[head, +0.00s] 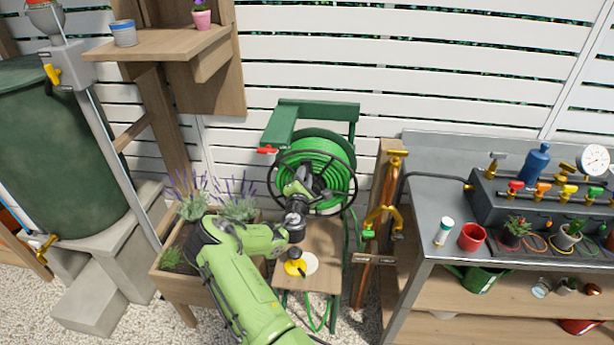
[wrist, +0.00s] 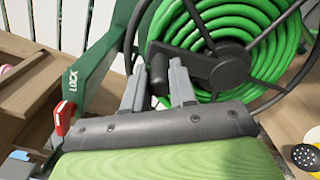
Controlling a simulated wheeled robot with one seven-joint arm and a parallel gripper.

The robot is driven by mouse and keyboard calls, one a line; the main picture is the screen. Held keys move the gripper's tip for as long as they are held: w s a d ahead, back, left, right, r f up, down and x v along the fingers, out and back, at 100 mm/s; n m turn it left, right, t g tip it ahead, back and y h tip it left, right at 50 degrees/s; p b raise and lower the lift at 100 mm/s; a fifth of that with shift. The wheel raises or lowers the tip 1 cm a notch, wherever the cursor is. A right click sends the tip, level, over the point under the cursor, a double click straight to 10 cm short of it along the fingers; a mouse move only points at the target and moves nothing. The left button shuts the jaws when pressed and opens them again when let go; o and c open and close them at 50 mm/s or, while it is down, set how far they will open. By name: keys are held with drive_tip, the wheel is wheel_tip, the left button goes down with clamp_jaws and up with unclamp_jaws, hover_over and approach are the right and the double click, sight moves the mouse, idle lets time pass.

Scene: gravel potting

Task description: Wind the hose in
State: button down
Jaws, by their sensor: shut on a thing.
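The green hose (head: 335,155) is wound in several turns on a reel with a dark wheel rim (head: 272,180), in a green frame (head: 318,108). It also fills the upper right of the wrist view (wrist: 225,22). A length of hose hangs down the right of the stand. My gripper (head: 300,190) is at the front of the reel. In the wrist view its two grey fingers (wrist: 158,85) are shut on the dark crank handle (wrist: 158,68), left of the hub (wrist: 229,67). A red lever (wrist: 62,118) sits by the word LOCK on the frame; it shows in the head view (head: 267,150).
Below the reel, a wooden shelf (head: 322,240) holds a yellow and black sprinkler head (head: 295,267). A planter with lavender (head: 170,262) stands left. A post with a yellow tap (head: 396,153) and the grey workbench (head: 425,200) stand right.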

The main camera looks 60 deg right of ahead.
idle(0.4)
drive_tip(key=c, duration=0.9)
unclamp_jaws()
drive_tip(key=b+v, duration=0.4)
drive_tip(key=v, duration=1.1)
drive_tip(key=shift+a, duration=0.4)
drive_tip(key=shift+s, duration=0.1)
